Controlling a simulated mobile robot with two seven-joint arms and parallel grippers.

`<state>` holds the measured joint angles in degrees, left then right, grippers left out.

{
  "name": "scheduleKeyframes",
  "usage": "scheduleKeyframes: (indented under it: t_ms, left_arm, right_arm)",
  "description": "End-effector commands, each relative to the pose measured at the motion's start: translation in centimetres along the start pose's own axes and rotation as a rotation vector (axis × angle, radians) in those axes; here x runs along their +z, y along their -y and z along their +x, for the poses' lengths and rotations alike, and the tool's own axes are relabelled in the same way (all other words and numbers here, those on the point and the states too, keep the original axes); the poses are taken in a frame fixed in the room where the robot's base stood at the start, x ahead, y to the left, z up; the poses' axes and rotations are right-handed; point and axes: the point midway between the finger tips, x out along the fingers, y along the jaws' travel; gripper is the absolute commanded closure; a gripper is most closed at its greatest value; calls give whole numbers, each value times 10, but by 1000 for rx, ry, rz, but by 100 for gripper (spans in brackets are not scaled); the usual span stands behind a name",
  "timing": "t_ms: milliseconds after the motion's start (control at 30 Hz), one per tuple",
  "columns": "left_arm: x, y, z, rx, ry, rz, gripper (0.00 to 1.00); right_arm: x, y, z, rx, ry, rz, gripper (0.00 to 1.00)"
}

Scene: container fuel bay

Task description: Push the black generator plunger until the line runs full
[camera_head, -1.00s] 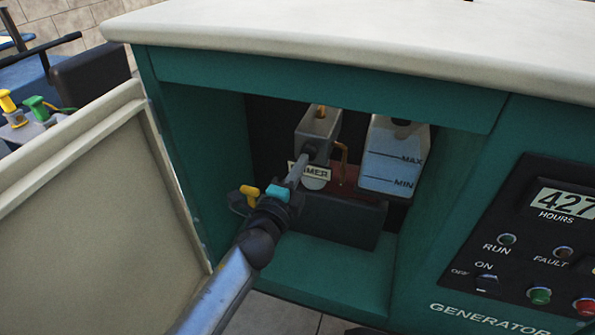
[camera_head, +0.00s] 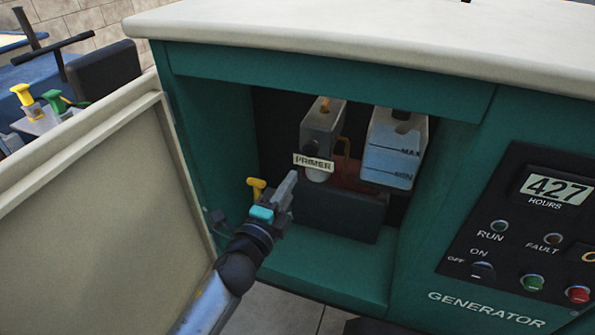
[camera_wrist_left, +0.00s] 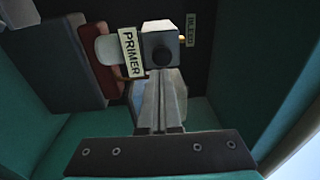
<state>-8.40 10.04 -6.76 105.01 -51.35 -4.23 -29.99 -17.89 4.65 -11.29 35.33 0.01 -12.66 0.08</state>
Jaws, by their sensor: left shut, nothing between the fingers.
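The grey primer block (camera_head: 322,127) hangs inside the open generator bay, with a PRIMER label (camera_head: 313,162) and a pale bowl (camera_head: 317,174) under it. In the left wrist view, the black plunger (camera_wrist_left: 161,55) shows as a dark round end on the block's face, just beyond my fingertips. My left gripper (camera_head: 289,183) is shut and empty, in front of and below the block. In the head view it is apart from the block; contact with the plunger is not seen. My right gripper is out of view.
A tank (camera_head: 393,150) with MAX and MIN marks stands right of the block. A yellow handle (camera_head: 256,187) shows beside my left gripper. The open door (camera_head: 95,215) bounds the left; the control panel (camera_head: 520,235) is at right. A BLEED label (camera_wrist_left: 191,30) shows behind.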

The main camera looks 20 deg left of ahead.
Motion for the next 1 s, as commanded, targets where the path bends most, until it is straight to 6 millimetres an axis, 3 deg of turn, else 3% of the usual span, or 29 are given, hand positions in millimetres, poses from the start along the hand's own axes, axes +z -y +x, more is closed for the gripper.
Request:
scheduleKeyframes:
  t_ms: [200, 400, 1000]
  left_arm:
    - [-1, -1, -34, 3, 0, 0, 100]
    - [-1, -1, -49, 1, 0, 0, 100]
    - [-1, 0, -52, 1, -1, 1, 100]
  right_arm:
    - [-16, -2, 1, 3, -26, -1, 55]
    - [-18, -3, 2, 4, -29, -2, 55]
    - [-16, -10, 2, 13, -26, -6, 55]
